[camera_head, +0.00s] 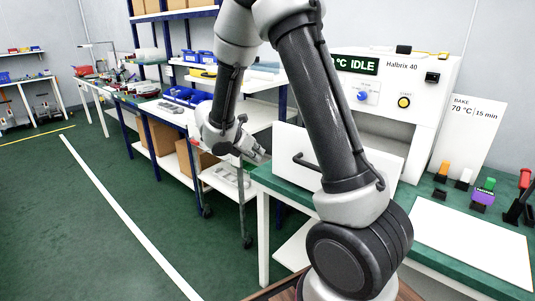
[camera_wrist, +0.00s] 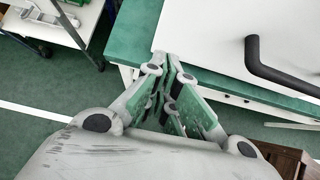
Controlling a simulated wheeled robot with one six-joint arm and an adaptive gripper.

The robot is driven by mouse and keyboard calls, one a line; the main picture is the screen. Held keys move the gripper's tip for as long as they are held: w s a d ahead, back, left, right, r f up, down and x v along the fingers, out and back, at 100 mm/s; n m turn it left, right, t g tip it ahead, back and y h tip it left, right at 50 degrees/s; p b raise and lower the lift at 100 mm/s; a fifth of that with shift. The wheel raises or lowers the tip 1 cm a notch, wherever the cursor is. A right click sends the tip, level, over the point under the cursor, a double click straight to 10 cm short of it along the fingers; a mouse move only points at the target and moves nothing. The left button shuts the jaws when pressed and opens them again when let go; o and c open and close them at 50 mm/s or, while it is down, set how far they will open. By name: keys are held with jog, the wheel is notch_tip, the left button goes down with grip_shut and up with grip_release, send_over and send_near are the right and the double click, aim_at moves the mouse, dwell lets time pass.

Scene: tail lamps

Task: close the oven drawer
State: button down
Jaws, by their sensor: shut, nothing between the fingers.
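The oven (camera_head: 400,85) is a white unit marked Halbrix 40 on the green bench, with a display that ends in "°C IDLE". Its white drawer front (camera_head: 380,162) stands forward of the oven body, so the drawer looks open; my arm hides part of it. A black bar handle (camera_head: 304,161) is on the front's left part. In the wrist view the handle (camera_wrist: 268,65) is at the right, on the white panel (camera_wrist: 205,35). My gripper (camera_head: 264,157) is shut and empty, left of the drawer front and apart from the handle. Its fingertips (camera_wrist: 171,58) meet beside the panel's corner.
A bake card (camera_head: 466,135) reading 70 °C, 15 min stands right of the oven. Several coloured small items and a white sheet (camera_head: 470,245) lie on the right bench. A grey cart (camera_head: 228,185) stands left of the bench. The green floor at left is clear.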

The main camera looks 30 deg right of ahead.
aim_at(275, 158)
jog(key=shift+w+d+f, duration=0.35)
jog(key=shift+d, duration=0.6)
jog(key=shift+w+d+f, duration=0.3)
jog(key=shift+d+f, duration=0.05)
jog(key=shift+d, duration=0.65)
jog(key=shift+w+d+f, duration=0.35)
jog(key=shift+d, duration=0.6)
jog(key=shift+d, duration=0.1)
